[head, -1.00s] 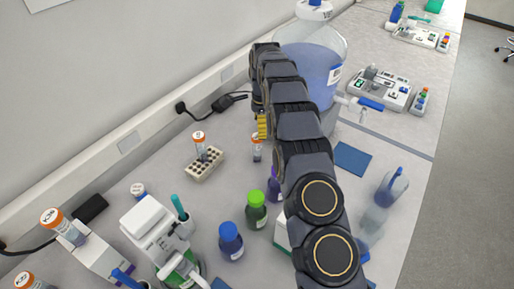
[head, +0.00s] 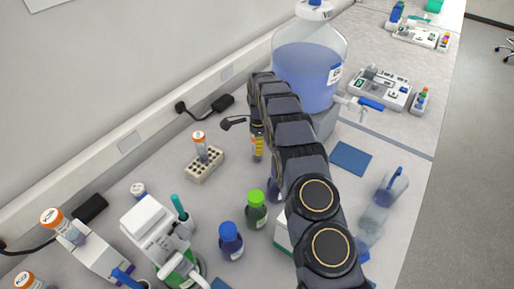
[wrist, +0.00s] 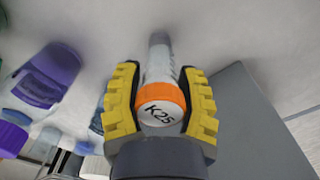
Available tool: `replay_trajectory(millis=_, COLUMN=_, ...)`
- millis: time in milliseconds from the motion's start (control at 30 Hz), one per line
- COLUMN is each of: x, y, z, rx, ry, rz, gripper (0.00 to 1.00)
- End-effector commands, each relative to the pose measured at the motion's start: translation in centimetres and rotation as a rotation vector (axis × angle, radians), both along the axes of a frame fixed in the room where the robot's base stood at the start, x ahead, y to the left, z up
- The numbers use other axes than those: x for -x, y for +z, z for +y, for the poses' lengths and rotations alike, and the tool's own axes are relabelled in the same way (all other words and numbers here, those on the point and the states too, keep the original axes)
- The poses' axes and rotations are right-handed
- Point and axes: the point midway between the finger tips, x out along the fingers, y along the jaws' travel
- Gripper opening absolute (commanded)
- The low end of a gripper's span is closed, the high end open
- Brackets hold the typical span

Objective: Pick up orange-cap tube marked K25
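The orange-cap tube marked K25 (wrist: 160,108) is between the two yellow fingers of my gripper (wrist: 160,98) in the wrist view. Its white cap top with the K25 marking faces the camera, and its clear body runs away from it. The fingers lie against the orange cap on both sides, with no clear gap, so my gripper looks shut on it. In the head view my gripper (head: 258,146) is low over the bench beside the large bottle, and its fingers and my arm hide most of the tube. I cannot tell whether the tube's foot touches the bench.
A small rack (head: 204,166) holding another orange-cap tube (head: 200,146) stands to the left. A green-cap bottle (head: 256,212) and a blue-cap bottle (head: 230,242) stand nearer. A large carboy (head: 308,75) stands close behind my arm. A purple-cap bottle (wrist: 48,72) is left of the fingers.

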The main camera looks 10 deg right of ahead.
Motion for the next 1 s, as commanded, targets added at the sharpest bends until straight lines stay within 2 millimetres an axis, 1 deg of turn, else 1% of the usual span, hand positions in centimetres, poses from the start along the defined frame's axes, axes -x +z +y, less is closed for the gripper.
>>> replay_trajectory(millis=100, x=0.0, y=0.0, z=0.0, rx=0.0, ry=0.0, rz=0.0, gripper=0.16)
replay_trajectory(millis=400, x=0.0, y=0.0, z=0.0, rx=0.0, ry=0.001, rz=0.001, gripper=0.15)
replay_trajectory(millis=567, x=0.0, y=0.9, z=0.0, rx=0.0, ry=0.001, rz=0.0, gripper=0.15)
replay_trajectory(millis=667, x=0.0, y=2.2, z=0.1, rx=0.0, ry=0.001, rz=0.001, gripper=0.15)
replay_trajectory(millis=900, x=-0.1, y=7.1, z=0.1, rx=-0.001, ry=0.001, rz=-0.004, gripper=0.15)
replay_trajectory(millis=1000, x=-0.1, y=8.9, z=0.0, rx=-0.001, ry=0.0, rz=-0.005, gripper=0.15)
